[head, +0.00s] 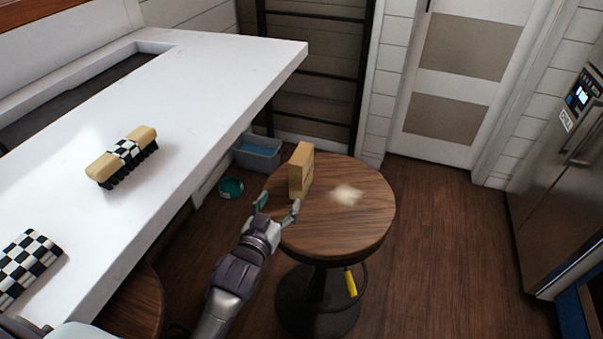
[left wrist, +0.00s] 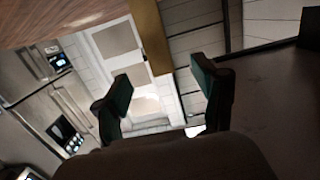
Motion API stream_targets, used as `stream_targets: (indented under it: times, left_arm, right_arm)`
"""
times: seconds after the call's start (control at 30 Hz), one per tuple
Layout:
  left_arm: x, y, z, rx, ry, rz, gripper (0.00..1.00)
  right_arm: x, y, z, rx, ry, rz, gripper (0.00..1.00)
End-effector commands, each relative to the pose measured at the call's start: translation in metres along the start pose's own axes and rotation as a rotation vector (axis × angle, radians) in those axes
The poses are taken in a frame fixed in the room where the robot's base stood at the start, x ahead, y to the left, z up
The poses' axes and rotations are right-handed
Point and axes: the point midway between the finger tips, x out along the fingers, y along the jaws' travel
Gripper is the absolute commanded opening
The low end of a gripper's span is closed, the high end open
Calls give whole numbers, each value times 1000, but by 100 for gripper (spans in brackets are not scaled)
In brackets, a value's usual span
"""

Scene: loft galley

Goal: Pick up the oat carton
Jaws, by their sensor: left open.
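The oat carton appears to be the tan upright box (head: 301,171) on the round wooden stool (head: 355,225) in the head view, near the left part of its top. In the left wrist view a tan strip (left wrist: 150,38), likely the same carton, shows beyond and between the fingertips. My left gripper (head: 279,203) is open and empty, just in front of the carton at the stool's near left edge. Its two green-tipped fingers also show in the left wrist view (left wrist: 160,80). A gap seems to remain between fingers and carton. My right gripper is not in view.
The white counter (head: 215,85) at left holds a wooden brush (head: 121,156) and a checkered item (head: 27,262). A grey bin (head: 258,153) and a teal bowl (head: 230,187) are on the floor behind. Floor at right is clear.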

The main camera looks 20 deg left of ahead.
Motion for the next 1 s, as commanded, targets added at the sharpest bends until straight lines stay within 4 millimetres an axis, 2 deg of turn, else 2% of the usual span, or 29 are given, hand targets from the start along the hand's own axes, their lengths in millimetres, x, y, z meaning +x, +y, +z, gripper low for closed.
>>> stream_targets:
  times: [0.2,0.5,0.6,0.83,1.0]
  left_arm:
    - [20,3,-18,-6,103,15,71]
    - [77,5,-24,-5,102,16,71]
    - [90,5,-24,-6,101,16,71]
    - [106,5,-27,-7,100,16,71]
    - [132,6,-32,-5,101,16,71]
  right_arm:
    - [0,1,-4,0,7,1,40]
    - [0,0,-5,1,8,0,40]
    - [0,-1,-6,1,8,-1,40]
    - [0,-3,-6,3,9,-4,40]
    - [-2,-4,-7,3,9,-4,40]
